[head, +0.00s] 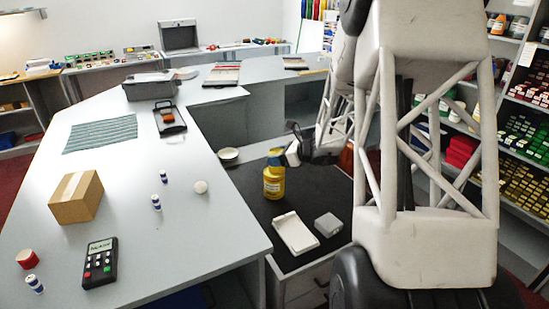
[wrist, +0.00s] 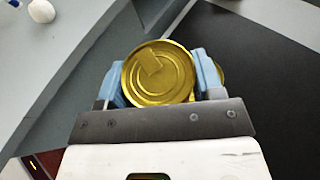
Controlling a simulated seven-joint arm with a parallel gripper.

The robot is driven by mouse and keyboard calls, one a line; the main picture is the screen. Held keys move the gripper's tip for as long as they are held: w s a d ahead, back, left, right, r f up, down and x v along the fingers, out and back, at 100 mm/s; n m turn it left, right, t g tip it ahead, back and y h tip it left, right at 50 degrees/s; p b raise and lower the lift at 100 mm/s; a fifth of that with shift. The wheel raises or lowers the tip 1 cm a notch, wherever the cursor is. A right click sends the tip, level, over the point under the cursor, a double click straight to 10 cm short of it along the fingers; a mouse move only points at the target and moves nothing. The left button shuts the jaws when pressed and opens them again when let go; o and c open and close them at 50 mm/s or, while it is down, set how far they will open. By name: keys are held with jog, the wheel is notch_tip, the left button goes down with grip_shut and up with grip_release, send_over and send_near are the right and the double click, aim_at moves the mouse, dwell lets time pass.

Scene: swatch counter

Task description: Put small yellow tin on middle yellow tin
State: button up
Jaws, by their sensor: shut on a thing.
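My gripper (head: 279,157) is shut on the small yellow tin (wrist: 158,74), with one blue finger on each side of it. The tin's round ringed lid faces the wrist camera. In the head view the small tin is mostly hidden by the fingers. A larger yellow tin (head: 273,184) with a label stands upright on the dark counter top, directly below my gripper. A yellow edge of a tin (wrist: 221,75) shows beyond the right finger in the wrist view, mostly hidden. I cannot tell whether the two tins touch.
A white bowl (head: 228,155) stands left of the tins. A white tray (head: 295,232) and a grey box (head: 328,225) lie in front of them on the dark top (head: 250,204). A pale counter (head: 185,230) with a cardboard box (head: 76,196) and small bottles is to the left.

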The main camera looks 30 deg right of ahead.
jog(key=shift+w+d+f, duration=0.1)
jog(key=shift+w+d, duration=0.2)
jog(key=shift+w, duration=0.65)
jog(key=shift+w+d+f, duration=0.1)
jog(key=shift+w+d, duration=0.2)
jog(key=shift+w, duration=0.65)
jog(key=shift+w+d, duration=0.3)
jog(key=shift+w, duration=0.65)
jog(key=shift+f, duration=1.8)
jog(key=shift+f, duration=0.1)
jog(key=o, duration=1.1)
jog(key=shift+s, duration=0.1)
jog(key=v, duration=1.2)
